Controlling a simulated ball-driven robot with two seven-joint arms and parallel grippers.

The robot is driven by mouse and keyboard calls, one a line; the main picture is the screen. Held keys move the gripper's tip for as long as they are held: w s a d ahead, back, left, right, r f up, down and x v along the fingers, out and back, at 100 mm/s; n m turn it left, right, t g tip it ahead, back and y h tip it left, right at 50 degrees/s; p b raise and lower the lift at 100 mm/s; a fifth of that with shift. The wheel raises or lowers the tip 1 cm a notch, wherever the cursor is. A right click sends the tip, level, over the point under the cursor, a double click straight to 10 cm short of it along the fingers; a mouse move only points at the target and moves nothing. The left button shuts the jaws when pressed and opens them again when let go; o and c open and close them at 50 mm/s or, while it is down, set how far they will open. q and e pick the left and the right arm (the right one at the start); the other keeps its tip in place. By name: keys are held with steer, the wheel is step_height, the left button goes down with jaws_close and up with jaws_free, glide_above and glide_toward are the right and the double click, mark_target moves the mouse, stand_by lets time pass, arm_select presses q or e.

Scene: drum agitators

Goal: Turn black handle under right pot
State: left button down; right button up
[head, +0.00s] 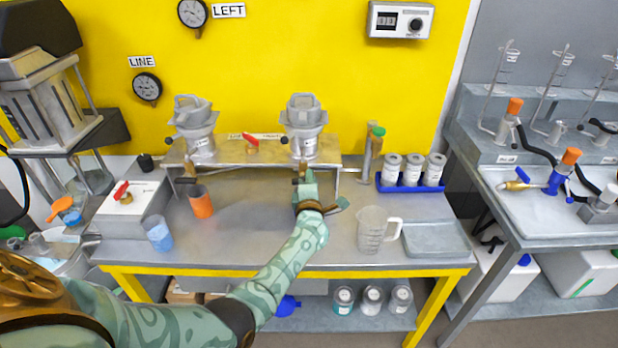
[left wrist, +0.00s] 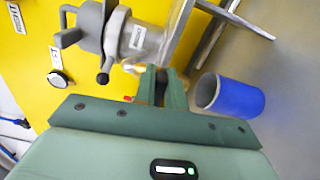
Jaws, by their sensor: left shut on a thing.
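The right pot (head: 304,125), a grey metal vessel with a lid and a label, stands on the metal rack (head: 258,153). A grey pot (left wrist: 138,42) fills the upper part of the left wrist view. My left gripper (head: 304,180) is just below the right pot. In the left wrist view its two green fingers (left wrist: 162,88) are shut on a dark piece, the black handle (left wrist: 161,84), which is mostly hidden between them. The handle's angle cannot be told. My right gripper is not in view.
A blue cup (left wrist: 230,97) is close beside the fingers. The left pot (head: 197,135) has an orange cup (head: 201,203) below it. A clear jug (head: 373,232) and a grey tray (head: 436,239) stand to the right. The bench front between the cups is mostly clear.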

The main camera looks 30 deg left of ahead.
arm_select(q)
steer(key=shift+f+m, duration=0.15)
steer(key=shift+m, duration=0.35)
steer(key=c, duration=1.5)
jaws_free()
steer(key=shift+o, duration=0.2)
steer(key=shift+s+d+p, duration=0.2)
steer(key=shift+s+p, duration=0.1)
steer(key=shift+p, duration=0.15)
steer(key=p+v, duration=0.7)
steer(key=v, duration=0.8)
steer(key=shift+s+d, duration=0.25)
steer(key=shift+d, duration=0.05)
